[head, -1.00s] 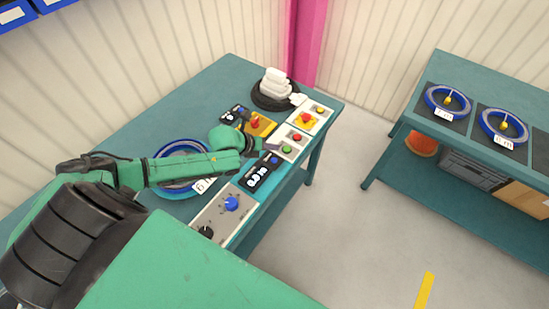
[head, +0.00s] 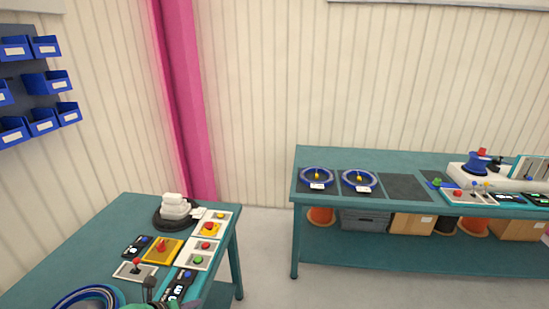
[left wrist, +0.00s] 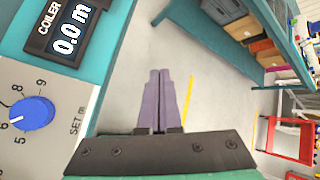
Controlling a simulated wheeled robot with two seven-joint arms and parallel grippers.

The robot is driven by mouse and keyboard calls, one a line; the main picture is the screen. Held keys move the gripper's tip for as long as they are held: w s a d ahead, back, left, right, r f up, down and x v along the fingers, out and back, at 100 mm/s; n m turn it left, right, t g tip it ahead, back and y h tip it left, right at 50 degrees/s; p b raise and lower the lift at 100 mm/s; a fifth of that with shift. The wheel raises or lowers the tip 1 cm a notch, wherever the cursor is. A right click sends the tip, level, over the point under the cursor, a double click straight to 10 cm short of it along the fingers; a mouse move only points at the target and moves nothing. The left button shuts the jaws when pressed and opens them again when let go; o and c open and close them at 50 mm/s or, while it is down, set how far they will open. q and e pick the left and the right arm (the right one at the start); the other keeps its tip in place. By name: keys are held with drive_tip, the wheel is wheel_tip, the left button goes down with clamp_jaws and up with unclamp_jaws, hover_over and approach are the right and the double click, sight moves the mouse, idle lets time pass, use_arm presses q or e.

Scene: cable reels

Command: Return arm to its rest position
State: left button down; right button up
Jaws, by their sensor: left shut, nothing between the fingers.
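My left gripper (left wrist: 160,76) shows in the left wrist view with its two purple-grey fingers together and nothing between them. It points out over open floor, just right of the edge of the teal coiler bench. In the head view only a small part of my left arm and gripper shows at the bottom edge, low over the front of the bench (head: 70,247). The rest of that arm is outside the frame. My right gripper is in neither view.
The bench carries a control panel with a blue knob (left wrist: 32,112), a coiler display (left wrist: 68,32), a black and white coiling device (head: 175,210) and a blue reel (head: 85,299). A second bench (head: 330,162) holds blue reels (head: 317,178). Floor between the benches is clear.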

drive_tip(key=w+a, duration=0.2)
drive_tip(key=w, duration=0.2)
use_arm(q)
drive_tip(key=s+d+r+n+g, duration=0.15)
drive_tip(key=s+d+n, duration=0.35)
drive_tip(key=d+n, duration=0.5)
drive_tip(key=s+a+r+n+g+y, duration=0.35)
drive_tip(key=s+a+n, duration=0.75)
drive_tip(key=n, duration=0.8)
drive_tip(key=s+f+b, duration=0.3)
drive_tip(key=f, duration=1.3)
drive_tip(key=s+f+b, duration=0.3)
drive_tip(key=f, duration=1.3)
drive_tip(key=s+a+f+g+b, duration=0.2)
drive_tip(key=s+f+b, duration=0.1)
drive_tip(key=s+f, duration=1.2)
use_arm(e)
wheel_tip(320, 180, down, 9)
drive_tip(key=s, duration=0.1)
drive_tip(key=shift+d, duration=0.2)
